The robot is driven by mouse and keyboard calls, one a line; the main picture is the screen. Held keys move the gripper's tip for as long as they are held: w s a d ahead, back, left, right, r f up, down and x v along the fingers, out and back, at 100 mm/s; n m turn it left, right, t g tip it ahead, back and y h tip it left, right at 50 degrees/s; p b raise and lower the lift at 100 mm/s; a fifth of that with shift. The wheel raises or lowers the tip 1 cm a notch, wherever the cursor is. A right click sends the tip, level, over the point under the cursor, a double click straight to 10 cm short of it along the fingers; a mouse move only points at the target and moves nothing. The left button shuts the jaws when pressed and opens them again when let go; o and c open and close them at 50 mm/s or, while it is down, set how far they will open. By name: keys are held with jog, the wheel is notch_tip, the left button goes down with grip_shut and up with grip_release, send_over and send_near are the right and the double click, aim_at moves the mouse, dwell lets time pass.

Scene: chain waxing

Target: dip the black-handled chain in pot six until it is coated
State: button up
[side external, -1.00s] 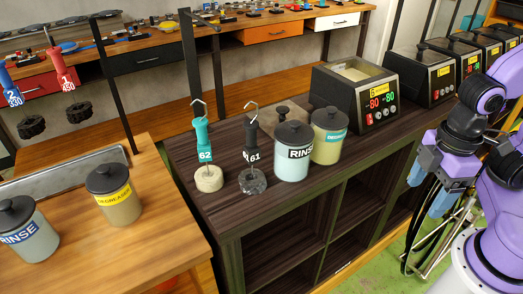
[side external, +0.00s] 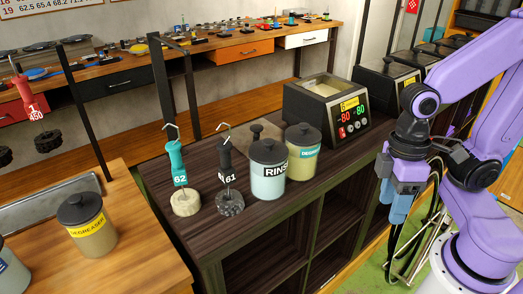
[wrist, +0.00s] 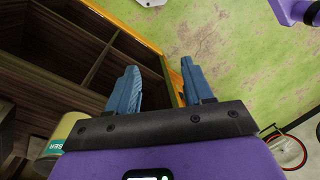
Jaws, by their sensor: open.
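The black-handled chain (side external: 227,165), labelled 61, stands upright on the dark cabinet top with its hook up and a dark coiled chain (side external: 230,203) at its base. Pot six (side external: 325,116) is a black box with a yellow 6 label and a lit display, at the back right of the cabinet. Its top is open and shows pale wax (side external: 327,89). My gripper (side external: 393,212) hangs in front of the cabinet's right side, apart from both. In the wrist view its blue fingers (wrist: 162,92) are spread with nothing between them.
A teal-handled chain (side external: 177,163), labelled 62, stands left of the black one. A rinse jar (side external: 268,172) and a degreaser jar (side external: 303,155) stand between the black handle and pot six. A black lid (side external: 264,130) lies behind them. More pots line the back right.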

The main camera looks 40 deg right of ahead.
jog(key=w+a+m+g+y, duration=0.2)
jog(key=w+a+m+y, duration=0.25)
jog(key=a+m, duration=0.6)
jog(key=m+t+y, duration=0.5)
jog(key=m+t, duration=0.8)
jog(key=m, duration=1.3)
send_near(225, 155)
jog(key=shift+h, duration=0.25)
jog(key=shift+w+d+f+x, duration=0.1)
jog(key=shift+d+x, duration=0.05)
jog(key=shift+x, duration=1.6)
jog(key=shift+w+d+f+x, duration=0.1)
jog(key=shift+x, duration=1.7)
jog(key=shift+w+d+f+x, duration=0.1)
jog(key=shift+d+x, duration=0.05)
jog(key=shift+x, duration=1.6)
grip_shut()
jog(key=shift+r, duration=0.1)
